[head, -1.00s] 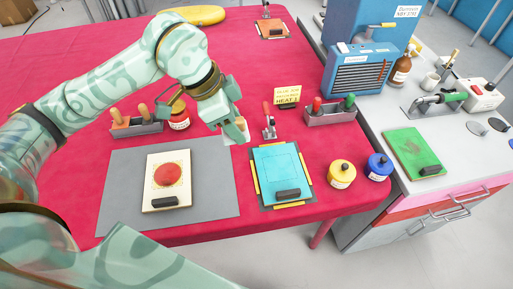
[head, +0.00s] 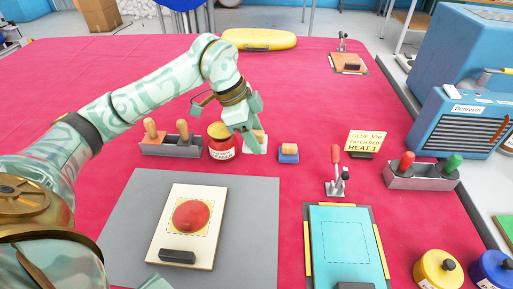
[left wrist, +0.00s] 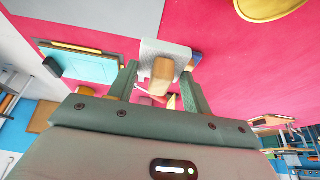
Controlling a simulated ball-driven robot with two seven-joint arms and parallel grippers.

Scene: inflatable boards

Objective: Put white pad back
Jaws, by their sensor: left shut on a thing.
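The white pad (head: 256,146) with a tan wooden grip stands to the right of a red jar (head: 221,149). My left gripper (head: 249,134) is shut on its grip from above. The left wrist view shows the wooden grip (left wrist: 162,74) between the fingers and the white pad (left wrist: 166,48) beyond it. The pad is at or just above the red table; I cannot tell if it touches. A blue pad (head: 289,158) with a tan top stands just to its right.
A grey mat (head: 130,240) holds a cream board (head: 170,225) with a red round patch. A turquoise board (head: 345,225), a small clamp (head: 337,188) and a yellow sign (head: 366,141) are to the right. A grey holder (head: 160,151) with wooden-handled tools stands left of the jar.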

